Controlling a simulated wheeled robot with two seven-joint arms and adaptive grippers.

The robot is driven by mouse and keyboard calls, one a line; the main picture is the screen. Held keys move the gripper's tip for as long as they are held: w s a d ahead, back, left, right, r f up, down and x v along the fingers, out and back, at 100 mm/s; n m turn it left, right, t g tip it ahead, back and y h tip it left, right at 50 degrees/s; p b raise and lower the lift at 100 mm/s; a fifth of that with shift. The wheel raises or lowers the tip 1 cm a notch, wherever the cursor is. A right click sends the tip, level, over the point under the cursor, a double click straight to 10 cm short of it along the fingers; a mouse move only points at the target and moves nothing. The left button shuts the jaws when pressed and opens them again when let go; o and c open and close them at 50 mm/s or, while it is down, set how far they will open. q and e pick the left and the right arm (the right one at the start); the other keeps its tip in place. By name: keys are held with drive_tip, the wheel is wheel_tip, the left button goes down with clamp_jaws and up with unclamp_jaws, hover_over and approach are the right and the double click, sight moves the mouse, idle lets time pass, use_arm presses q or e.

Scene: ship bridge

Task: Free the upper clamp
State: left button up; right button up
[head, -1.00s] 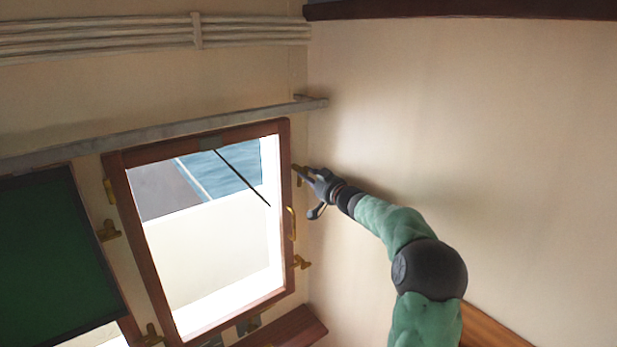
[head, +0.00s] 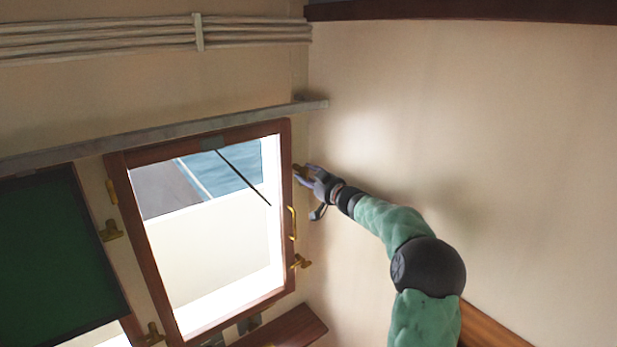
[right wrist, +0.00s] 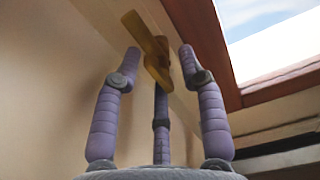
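The upper clamp (head: 298,171) is a small brass piece on the right side of the wood-framed window (head: 208,230), near its top corner. In the right wrist view the brass clamp (right wrist: 150,50) stands between and just beyond the fingertips, tilted to the left at its top. My right gripper (head: 310,172) is at the clamp in the head view. In the right wrist view its fingers (right wrist: 158,55) are spread, with a gap to the clamp on the left side; contact on the right is unclear. My left gripper is not in view.
A lower brass clamp (head: 301,262) and a brass handle (head: 292,223) lie along the same window edge. A grey rail (head: 160,133) runs above the window. The bare right wall (head: 480,130) is close beside my arm. A wooden ledge (head: 285,330) lies below.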

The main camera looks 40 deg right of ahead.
drive_tip(key=s+a, duration=0.1)
drive_tip(key=s, duration=1.1)
drive_tip(key=shift+a, duration=0.15)
